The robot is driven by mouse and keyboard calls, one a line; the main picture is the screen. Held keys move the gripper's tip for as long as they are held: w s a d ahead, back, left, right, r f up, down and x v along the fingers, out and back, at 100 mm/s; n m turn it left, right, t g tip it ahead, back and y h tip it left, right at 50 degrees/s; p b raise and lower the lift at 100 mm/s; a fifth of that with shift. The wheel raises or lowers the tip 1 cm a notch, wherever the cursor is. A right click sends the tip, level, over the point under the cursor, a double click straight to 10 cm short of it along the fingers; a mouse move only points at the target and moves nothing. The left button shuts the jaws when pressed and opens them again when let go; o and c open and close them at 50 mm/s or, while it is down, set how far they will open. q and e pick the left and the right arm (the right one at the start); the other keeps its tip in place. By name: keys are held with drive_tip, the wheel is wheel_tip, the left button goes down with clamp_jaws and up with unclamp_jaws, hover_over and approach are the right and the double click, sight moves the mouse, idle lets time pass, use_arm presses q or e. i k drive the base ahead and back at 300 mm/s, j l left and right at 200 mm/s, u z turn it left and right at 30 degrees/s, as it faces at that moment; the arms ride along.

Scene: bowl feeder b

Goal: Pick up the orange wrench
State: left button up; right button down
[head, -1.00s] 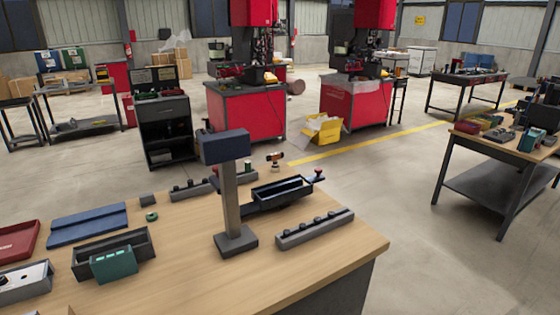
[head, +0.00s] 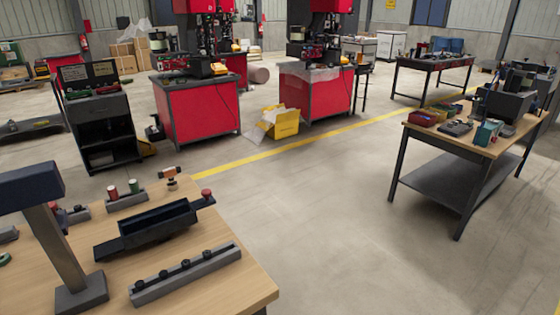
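I cannot make out an orange wrench in the head view. A small orange and black item (head: 170,174) stands at the far edge of the near wooden table (head: 225,284), but its shape does not read clearly as a wrench. Neither of my grippers shows in this view.
The near table carries a dark tray (head: 150,233), a grey rail (head: 186,273) and a post with a dark head (head: 66,250). A second workbench (head: 464,139) with tools stands at right. Red machines (head: 195,110) and a yellow box (head: 284,122) stand behind. The floor between is clear.

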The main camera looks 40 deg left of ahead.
sight(173, 186)
drive_tip(key=i+l, duration=0.15)
drive_tip(key=i, duration=0.35)
drive_tip(key=i+l+z, duration=0.1)
drive_tip(key=i, duration=0.4)
drive_tip(key=i+l+z, duration=0.1)
drive_tip(key=i, duration=0.4)
drive_tip(key=i+j+u, duration=0.1)
drive_tip(key=i+u, duration=0.15)
drive_tip(key=u, duration=0.25)
drive_tip(key=i+u, duration=0.25)
drive_tip(key=u, duration=0.2)
drive_tip(key=i+u, duration=0.25)
drive_tip(key=u, duration=0.25)
drive_tip(key=i+l+u, duration=0.2)
drive_tip(key=u, duration=0.25)
